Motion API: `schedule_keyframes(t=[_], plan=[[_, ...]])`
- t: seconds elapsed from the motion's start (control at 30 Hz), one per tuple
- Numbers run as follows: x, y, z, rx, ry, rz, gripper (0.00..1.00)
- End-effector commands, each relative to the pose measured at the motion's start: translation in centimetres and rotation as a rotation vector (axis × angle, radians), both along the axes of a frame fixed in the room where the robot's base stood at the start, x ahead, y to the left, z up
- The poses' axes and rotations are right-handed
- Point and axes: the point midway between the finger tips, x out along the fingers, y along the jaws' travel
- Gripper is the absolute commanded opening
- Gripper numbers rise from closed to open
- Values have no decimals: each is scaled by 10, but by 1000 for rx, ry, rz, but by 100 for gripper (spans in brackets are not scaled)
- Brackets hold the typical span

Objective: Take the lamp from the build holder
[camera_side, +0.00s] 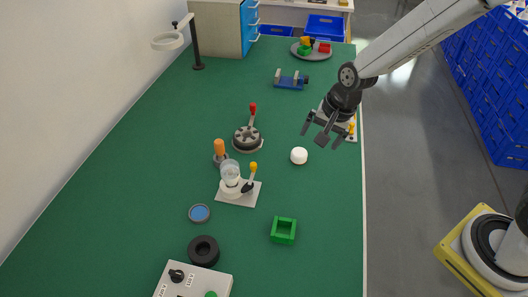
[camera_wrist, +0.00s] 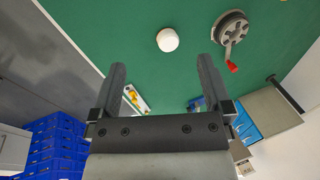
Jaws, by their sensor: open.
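A clear glass lamp (camera_side: 230,169) stands upright in a white round holder on a pale square plate (camera_side: 237,200) in the side view. A dark lever with a yellow knob (camera_side: 253,168) is beside it. Another pale plate with a yellow-knobbed lever (camera_side: 351,129) is partly hidden behind my gripper, and it also shows in the wrist view (camera_wrist: 135,99). I cannot tell from labels which is the build holder. My gripper (camera_side: 323,130) is open and empty above the table's right side, well apart from the lamp. Its fingers show in the wrist view (camera_wrist: 161,63); the lamp does not.
An orange-topped piece (camera_side: 219,148) stands close behind the lamp. A green square frame (camera_side: 284,231) and black ring (camera_side: 203,251) are nearer the front.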

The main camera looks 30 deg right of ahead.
Motion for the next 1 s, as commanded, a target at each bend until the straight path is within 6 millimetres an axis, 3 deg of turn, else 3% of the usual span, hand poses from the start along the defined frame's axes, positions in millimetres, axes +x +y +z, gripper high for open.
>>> schedule_keyframes(t=[0.5,0.8,1.0], plan=[[73,88,-35,286,131,-704,100],[99,139,-59,425,240,-1078,100],[106,156,-67,470,282,-1205,100]])
